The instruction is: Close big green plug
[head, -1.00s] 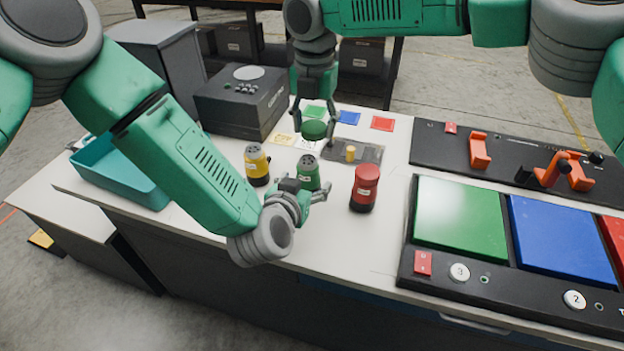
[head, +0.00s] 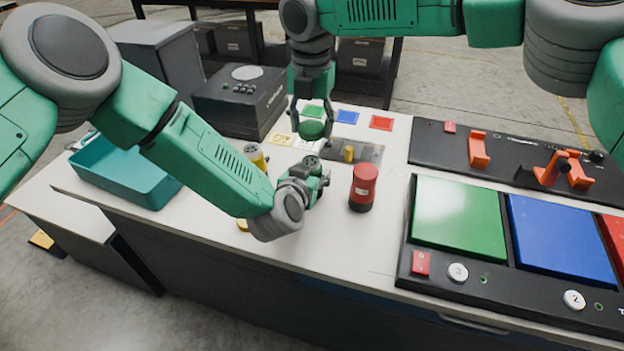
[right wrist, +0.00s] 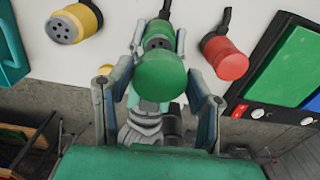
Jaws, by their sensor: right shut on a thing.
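My right gripper (head: 312,122) points down and is shut on a round green cap (head: 311,131). The cap also shows large in the right wrist view (right wrist: 160,75). The green plug body (head: 311,163), with a dark holed face on top, stands on the table just in front of and below the cap, apart from it in the head view. My left gripper (head: 312,186) is at the plug body, its fingers around the side of it. The arm and plug hide part of the fingers, so I cannot tell if they are pressed shut.
A red plug (head: 363,186) stands to the right. A yellow plug (head: 257,158) is partly behind my left arm. A teal bin (head: 120,178), a black box (head: 240,105) and a panel with coloured plates (head: 455,222) surround the area. Bare table lies in front.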

